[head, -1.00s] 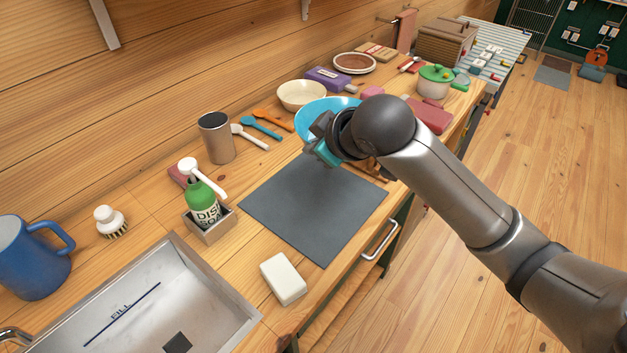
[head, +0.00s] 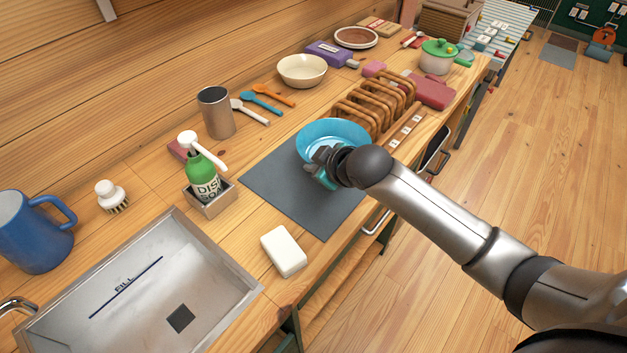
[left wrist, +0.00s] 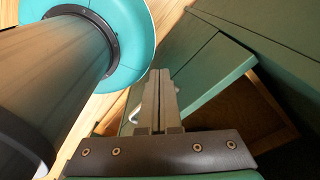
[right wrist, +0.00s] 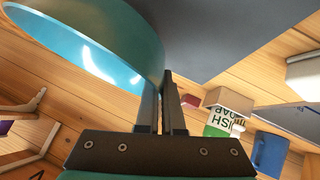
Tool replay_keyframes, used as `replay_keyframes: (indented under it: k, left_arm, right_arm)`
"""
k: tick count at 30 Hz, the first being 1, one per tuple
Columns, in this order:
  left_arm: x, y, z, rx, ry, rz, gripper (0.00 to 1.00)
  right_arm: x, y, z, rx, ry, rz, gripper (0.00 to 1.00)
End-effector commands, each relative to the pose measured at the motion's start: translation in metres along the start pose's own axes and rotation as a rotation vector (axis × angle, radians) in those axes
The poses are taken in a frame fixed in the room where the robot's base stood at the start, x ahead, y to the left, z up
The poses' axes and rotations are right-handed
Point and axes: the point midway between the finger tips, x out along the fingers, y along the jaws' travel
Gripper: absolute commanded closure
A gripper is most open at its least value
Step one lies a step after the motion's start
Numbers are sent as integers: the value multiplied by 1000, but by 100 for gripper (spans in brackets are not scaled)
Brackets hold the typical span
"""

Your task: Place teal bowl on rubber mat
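A wooden rack (head: 380,100) stands just behind the bowl. A white block (head: 284,251) lies near the mat's front corner, dish soap (head: 203,180) to its left, the sink (head: 140,285) at lower left. A cream bowl (head: 302,70) and several spoons are behind. The mat's near part is clear.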

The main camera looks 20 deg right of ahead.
Motion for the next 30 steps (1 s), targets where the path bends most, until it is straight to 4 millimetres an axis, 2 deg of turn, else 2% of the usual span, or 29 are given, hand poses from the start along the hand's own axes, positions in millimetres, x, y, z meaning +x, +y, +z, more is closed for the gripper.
replay_keyframes:
  k: [10,23,24,30]
  left_arm:
    - [10,0,1,0,1,-1,100]
    - [10,0,1,0,-1,-1,100]
    - [10,0,2,0,-1,-1,100]
    - [10,0,2,0,-2,-1,100]
  right_arm:
    - [28,-15,28,-2,2,1,100]
    - [32,-17,31,-2,3,1,100]
    - [32,-17,32,-1,1,-1,92]
    - [32,-17,32,-1,1,-1,70]
